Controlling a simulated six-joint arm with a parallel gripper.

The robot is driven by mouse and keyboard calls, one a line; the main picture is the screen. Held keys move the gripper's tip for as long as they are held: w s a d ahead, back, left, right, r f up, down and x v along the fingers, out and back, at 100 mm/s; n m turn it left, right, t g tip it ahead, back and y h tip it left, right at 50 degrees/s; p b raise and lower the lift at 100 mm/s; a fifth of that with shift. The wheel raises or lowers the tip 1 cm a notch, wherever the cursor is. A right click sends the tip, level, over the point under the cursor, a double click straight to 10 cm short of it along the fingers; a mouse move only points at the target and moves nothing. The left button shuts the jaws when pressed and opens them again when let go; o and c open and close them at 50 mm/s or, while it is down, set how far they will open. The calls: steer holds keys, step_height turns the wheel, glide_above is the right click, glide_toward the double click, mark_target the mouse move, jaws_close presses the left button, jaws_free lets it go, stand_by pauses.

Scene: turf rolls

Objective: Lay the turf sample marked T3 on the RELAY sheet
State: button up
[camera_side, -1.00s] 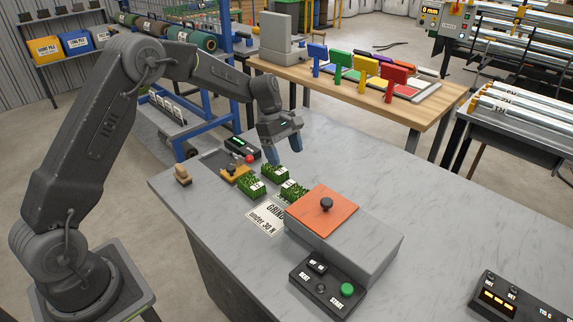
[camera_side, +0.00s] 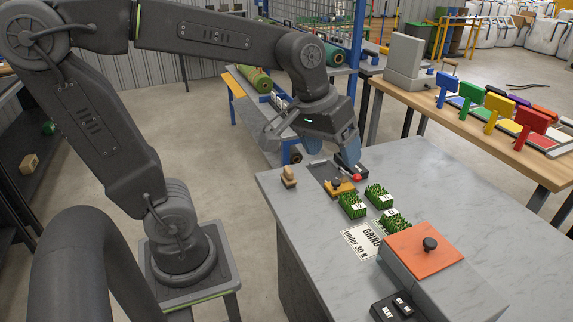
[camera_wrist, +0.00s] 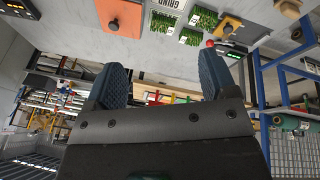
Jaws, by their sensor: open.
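Three small green turf samples with white labels lie on the grey bench: one at the left (camera_side: 351,207), one behind it (camera_side: 378,195) and one nearer the box (camera_side: 394,222). I cannot read their labels surely enough to pick out T3. They also show in the wrist view (camera_wrist: 190,37). A white sheet (camera_side: 361,243) in front of them reads GRIND, under 30 N. I see no sheet marked RELAY. My gripper (camera_side: 330,148) is open and empty, raised near the bench's back edge, apart from the turf. Its two blue fingers are spread in the wrist view (camera_wrist: 163,72).
A grey box with an orange lid (camera_side: 425,252) and black knob stands right of the sheet.

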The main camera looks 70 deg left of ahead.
steer(key=s+f+m+t, duration=0.1)
steer(key=s+m, duration=0.3)
steer(key=s, duration=0.4)
steer(key=shift+s+f+m+t+y, duration=0.25)
steer(key=shift+f+m+t+y, duration=0.05)
steer(key=shift+y, duration=0.1)
steer(key=shift+d, duration=0.1)
stand_by(0.5)
